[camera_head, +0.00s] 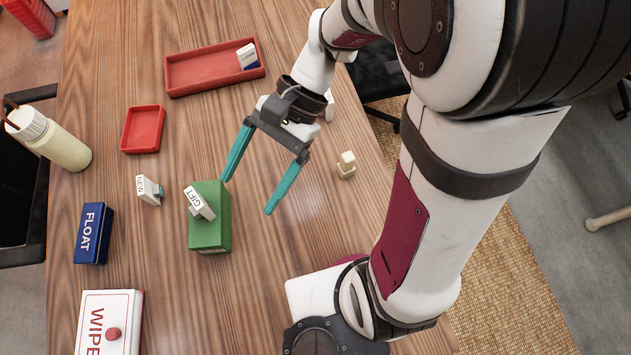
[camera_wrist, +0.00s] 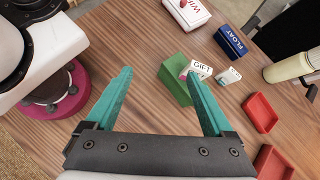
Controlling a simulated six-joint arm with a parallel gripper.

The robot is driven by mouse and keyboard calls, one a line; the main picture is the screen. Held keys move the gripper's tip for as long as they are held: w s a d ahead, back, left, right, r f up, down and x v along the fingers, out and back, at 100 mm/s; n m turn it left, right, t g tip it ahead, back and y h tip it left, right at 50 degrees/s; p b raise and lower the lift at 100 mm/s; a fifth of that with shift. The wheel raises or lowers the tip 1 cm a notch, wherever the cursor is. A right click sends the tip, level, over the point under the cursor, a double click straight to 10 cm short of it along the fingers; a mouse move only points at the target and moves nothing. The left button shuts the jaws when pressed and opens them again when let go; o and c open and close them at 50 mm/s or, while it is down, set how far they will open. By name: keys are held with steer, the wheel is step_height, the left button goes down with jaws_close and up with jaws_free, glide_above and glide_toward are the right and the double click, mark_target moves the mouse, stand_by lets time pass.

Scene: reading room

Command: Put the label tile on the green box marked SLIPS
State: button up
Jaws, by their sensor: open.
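The green box (camera_head: 209,236) stands on the wooden table, with small print on its near side too faint to read. A white tile lettered GIFT (camera_head: 197,205) sits tilted on top of the box, near its left edge. Both also show in the wrist view, the box (camera_wrist: 173,85) and the GIFT tile (camera_wrist: 202,69). A second small white lettered tile (camera_head: 147,188) stands on the table left of the box, its word hard to read. My gripper (camera_head: 248,195) is open and empty, its teal fingers apart, above and right of the box in the head view.
A red tray (camera_head: 190,83) at the back holds a white and blue lettered block (camera_head: 247,57). A smaller red tray (camera_head: 143,130), a blue FLOAT box (camera_head: 92,232), a white WIPE box (camera_head: 108,320), a cream bottle (camera_head: 52,138) and a small cream object (camera_head: 346,165) stand around.

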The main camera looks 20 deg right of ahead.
steer(key=s+d+r+n+t+h, duration=0.1)
steer(key=s+d+n+t+h, duration=0.3)
steer(key=d, duration=0.5)
steer(key=s+h, duration=0.2)
steer(key=s, duration=0.1)
steer(key=shift+s+r+t, duration=0.15)
steer(key=shift+r+t, duration=0.15)
steer(key=shift+r, duration=0.05)
